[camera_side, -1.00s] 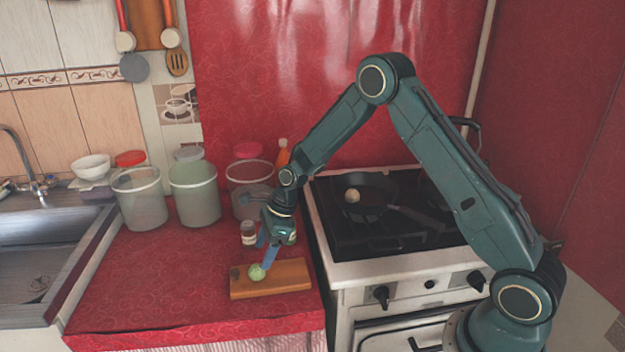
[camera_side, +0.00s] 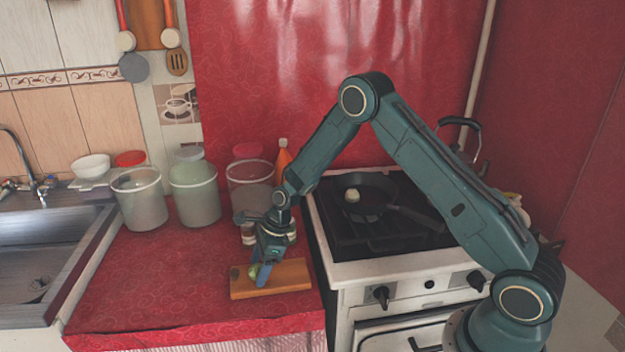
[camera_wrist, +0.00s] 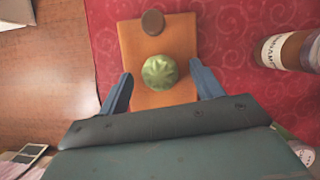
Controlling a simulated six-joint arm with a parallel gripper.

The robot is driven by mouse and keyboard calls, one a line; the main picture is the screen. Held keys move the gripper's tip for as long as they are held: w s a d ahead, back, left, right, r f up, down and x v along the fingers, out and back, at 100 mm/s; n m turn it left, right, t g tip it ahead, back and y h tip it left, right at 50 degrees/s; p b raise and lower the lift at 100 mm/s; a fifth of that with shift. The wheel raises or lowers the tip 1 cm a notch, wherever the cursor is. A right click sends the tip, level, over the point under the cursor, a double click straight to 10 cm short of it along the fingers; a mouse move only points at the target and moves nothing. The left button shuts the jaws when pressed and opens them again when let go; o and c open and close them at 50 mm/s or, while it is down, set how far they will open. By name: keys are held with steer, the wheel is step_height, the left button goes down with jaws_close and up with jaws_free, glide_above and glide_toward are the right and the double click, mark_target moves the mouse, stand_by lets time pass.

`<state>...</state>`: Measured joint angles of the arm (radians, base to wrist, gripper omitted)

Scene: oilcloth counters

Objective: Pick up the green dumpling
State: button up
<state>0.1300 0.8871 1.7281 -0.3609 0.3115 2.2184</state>
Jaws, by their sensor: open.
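The green dumpling (camera_wrist: 160,72) is round and pleated and sits on a wooden cutting board (camera_side: 290,276). In the side view the dumpling (camera_side: 254,271) is partly hidden by my gripper (camera_side: 261,275), which is low over the board. In the wrist view my gripper (camera_wrist: 162,92) is open, with one blue finger on each side of the dumpling's near edge. There is a gap between each finger and the dumpling.
A small brown round piece (camera_wrist: 153,22) lies on the board beyond the dumpling. A labelled bottle (camera_wrist: 283,50) stands to the right. Several jars, one pale green (camera_side: 195,192), stand behind. A stove (camera_side: 350,240) with a pan (camera_side: 372,190) is at the right.

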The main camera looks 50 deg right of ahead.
mark_target(260, 266)
steer(key=c, duration=0.7)
step_height(260, 266, up, 20)
steer(key=shift+r, duration=0.1)
stand_by(0.6)
stand_by(0.4)
